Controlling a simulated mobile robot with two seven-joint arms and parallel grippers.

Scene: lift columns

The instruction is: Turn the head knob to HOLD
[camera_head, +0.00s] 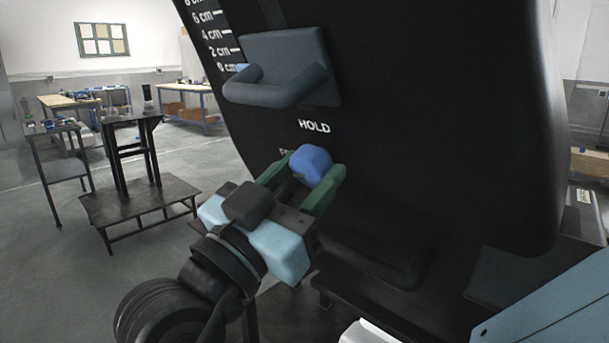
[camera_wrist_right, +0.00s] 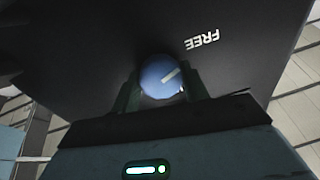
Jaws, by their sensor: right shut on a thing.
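The blue round head knob (camera_head: 311,165) sits on the face of a large black column panel (camera_head: 450,120), just below the white word HOLD (camera_head: 314,127). My right gripper (camera_head: 315,177) has its green fingers shut on either side of the knob. In the right wrist view the knob (camera_wrist_right: 161,77) lies between the two fingers of the gripper (camera_wrist_right: 160,92). A white mark on the knob points to the upper right, roughly toward the upside-down word FREE (camera_wrist_right: 202,42). In the head view FREE is mostly hidden behind the gripper. My left gripper is not in view.
A grey-blue handle (camera_head: 272,90) juts out from the panel above HOLD, beside a centimetre scale (camera_head: 222,35). A dark stand (camera_head: 135,170) and workbenches (camera_head: 185,97) stand at the back left. Open floor lies between them and the column.

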